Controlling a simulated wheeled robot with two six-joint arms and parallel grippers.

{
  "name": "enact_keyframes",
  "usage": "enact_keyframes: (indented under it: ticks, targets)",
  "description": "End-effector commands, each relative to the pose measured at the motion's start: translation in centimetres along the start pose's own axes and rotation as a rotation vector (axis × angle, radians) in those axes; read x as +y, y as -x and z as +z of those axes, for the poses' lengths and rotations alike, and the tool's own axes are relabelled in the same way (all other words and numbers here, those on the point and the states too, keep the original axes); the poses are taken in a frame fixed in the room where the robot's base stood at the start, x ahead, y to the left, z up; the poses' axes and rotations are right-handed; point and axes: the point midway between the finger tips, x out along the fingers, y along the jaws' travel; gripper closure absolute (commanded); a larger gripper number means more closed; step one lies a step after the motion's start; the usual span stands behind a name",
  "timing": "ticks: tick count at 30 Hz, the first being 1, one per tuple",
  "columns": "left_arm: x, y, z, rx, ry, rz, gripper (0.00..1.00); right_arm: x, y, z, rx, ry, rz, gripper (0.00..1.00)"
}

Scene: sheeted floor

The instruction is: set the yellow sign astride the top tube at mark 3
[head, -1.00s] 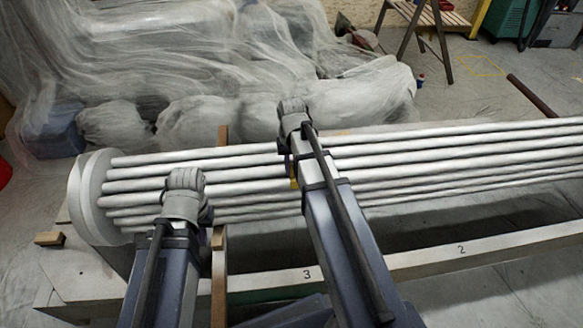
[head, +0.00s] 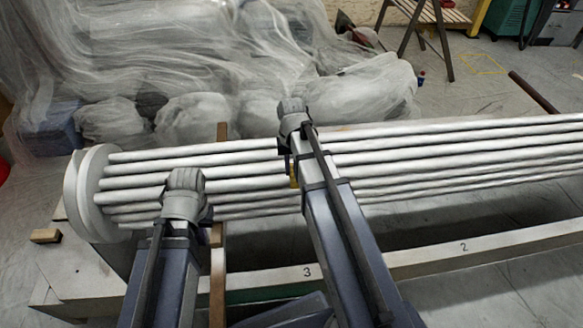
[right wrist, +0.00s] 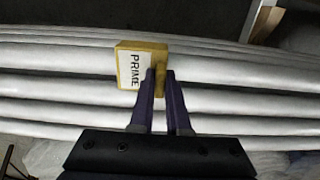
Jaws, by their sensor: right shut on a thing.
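The yellow sign (right wrist: 128,46) has a white face reading "PRIME" in the right wrist view. My right gripper (right wrist: 161,76) is shut on it, with dark purple fingers at its right part. In the head view only a small yellow piece of the sign (head: 294,174) shows beside my right arm. The sign is over the pale tubes (head: 450,153); I cannot tell whether it touches the top one. Mark 3 (head: 307,272) is on the front beam, near my right forearm. My left arm's wrist is over the tubes' left end, its fingers hidden.
A round white end plate (head: 84,195) closes the tubes at the left. A wooden upright (head: 217,285) stands between my arms. Mark 2 (head: 463,247) is farther right on the beam. Sheet-covered heaps (head: 200,120) lie behind. A wooden block (head: 46,236) is at left.

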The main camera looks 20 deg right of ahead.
Motion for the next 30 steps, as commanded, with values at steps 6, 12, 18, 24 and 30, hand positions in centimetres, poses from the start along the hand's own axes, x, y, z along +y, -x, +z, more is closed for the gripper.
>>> enact_keyframes:
  ticks: [6,12,18,24,30]
  targets:
    - [0.01,-0.06,0.0,0.0,0.0,0.0,1.0,0.0,-0.06,0.0,0.0,0.0,0.0,1.0]
    - [0.01,-0.06,0.0,0.0,0.0,0.0,1.0,0.0,-0.06,0.0,0.0,0.0,0.0,1.0]
    - [0.01,-0.06,0.0,0.0,0.0,0.0,1.0,0.0,-0.06,0.0,0.0,0.0,0.0,0.63]
    - [0.01,-0.06,0.0,0.0,0.0,0.0,1.0,0.0,-0.06,0.0,0.0,0.0,0.0,0.51]
    - [0.0,0.01,0.0,0.0,0.0,0.0,1.0,0.0,0.01,0.0,0.0,0.0,0.0,0.51]
